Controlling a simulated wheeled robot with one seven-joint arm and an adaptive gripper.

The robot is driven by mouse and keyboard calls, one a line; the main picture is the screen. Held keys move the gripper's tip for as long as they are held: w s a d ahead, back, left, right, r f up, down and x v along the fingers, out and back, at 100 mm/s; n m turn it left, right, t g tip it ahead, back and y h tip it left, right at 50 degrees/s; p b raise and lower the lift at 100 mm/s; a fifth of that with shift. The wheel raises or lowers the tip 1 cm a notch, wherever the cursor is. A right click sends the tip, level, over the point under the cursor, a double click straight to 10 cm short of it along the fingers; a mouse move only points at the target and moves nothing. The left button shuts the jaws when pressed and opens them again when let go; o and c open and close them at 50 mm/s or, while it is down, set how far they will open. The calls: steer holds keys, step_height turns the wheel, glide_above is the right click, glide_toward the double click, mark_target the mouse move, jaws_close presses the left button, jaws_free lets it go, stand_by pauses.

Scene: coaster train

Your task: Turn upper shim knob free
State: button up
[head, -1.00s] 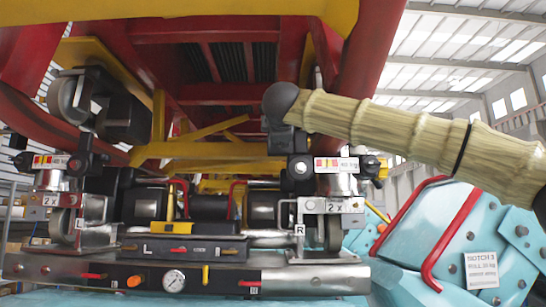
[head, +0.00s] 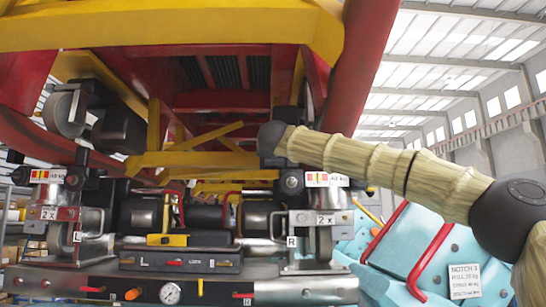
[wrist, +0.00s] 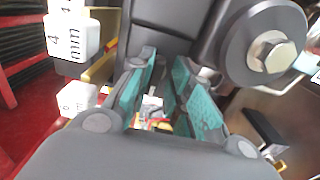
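In the wrist view, my gripper (wrist: 165,62) is open, with two teal-padded fingers apart. A white, red and yellow label shows in the gap between them, and I see nothing clearly held. That assembly carries a striped label (head: 325,180) and a "2 x" plate (head: 326,219). I cannot clearly identify the upper shim knob. White blocks marked "4 mm" (wrist: 72,36) and a smaller one (wrist: 76,99) are left of the fingers in the wrist view.
A grey round part with a hex bolt (wrist: 270,50) is close right of the fingers. A matching left wheel assembly (head: 75,215), a panel with a gauge (head: 170,293), red handles and a light blue structure (head: 400,245) surround the work. The red and yellow frame is overhead.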

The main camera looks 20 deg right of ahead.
steer(key=shift+s+a+r, duration=0.1)
steer(key=shift+s+r, duration=0.1)
steer(key=shift+s, duration=0.05)
steer(key=shift+s+r, duration=0.1)
steer(key=shift+s, duration=0.05)
jaws_close()
steer(key=shift+n, duration=0.3)
steer(key=n, duration=1.7)
steer(key=shift+r, duration=0.15)
steer(key=shift+n, duration=0.4)
